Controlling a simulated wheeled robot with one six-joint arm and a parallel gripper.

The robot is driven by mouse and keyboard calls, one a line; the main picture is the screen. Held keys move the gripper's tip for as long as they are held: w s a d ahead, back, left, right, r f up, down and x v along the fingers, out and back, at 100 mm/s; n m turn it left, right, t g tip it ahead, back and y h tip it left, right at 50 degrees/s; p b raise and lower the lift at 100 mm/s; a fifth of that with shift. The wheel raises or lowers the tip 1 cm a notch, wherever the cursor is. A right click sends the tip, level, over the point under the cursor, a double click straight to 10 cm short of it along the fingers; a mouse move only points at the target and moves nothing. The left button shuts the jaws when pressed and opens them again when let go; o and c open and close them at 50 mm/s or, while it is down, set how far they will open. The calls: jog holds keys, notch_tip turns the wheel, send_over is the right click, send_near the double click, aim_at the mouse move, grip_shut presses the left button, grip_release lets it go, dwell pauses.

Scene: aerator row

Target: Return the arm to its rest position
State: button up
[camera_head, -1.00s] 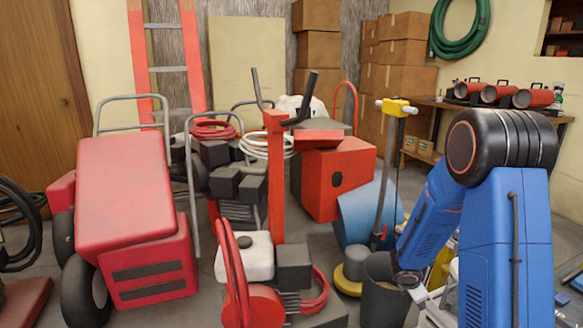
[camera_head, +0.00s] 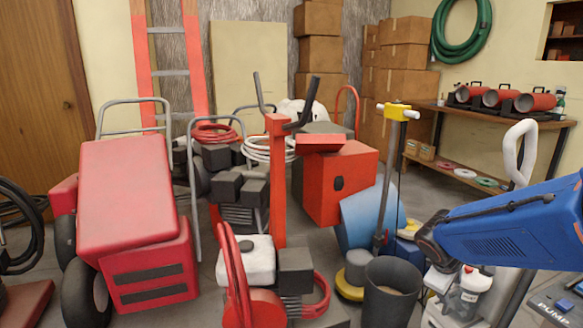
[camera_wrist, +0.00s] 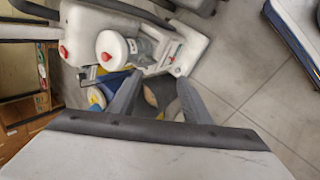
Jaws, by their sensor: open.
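My gripper (camera_wrist: 157,88) shows in the wrist view as two dark grey fingers standing apart with nothing held between them. Past the fingertips lies a white machine (camera_wrist: 190,45) with red caps. In the head view my blue arm (camera_head: 520,232) reaches in from the right edge and runs leftward to a dark joint. I cannot make out the gripper's fingers there, among the white parts below that joint.
A dark bin (camera_head: 390,290), a blue barrel (camera_head: 358,220) and a yellow-topped pole (camera_head: 398,112) stand left of my arm. A workbench (camera_head: 430,108) with red heaters stands behind. Red machines, including a large one (camera_head: 125,200), crowd the left. Some floor (camera_wrist: 235,50) is clear in the wrist view.

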jog(key=s+a+r+m+y, duration=0.2)
jog(key=s+a, duration=0.4)
jog(key=s, duration=0.3)
jog(key=s+a+r+m+t+y, duration=0.1)
jog(key=s+a+r+m+y, duration=0.2)
jog(key=s, duration=0.7)
jog(key=a+r+m, duration=0.1)
jog(key=a+m, duration=0.1)
jog(key=a, duration=0.1)
jog(key=shift+a+r+m, duration=0.25)
jog(key=shift+r+m, duration=0.05)
jog(key=shift+r, duration=0.1)
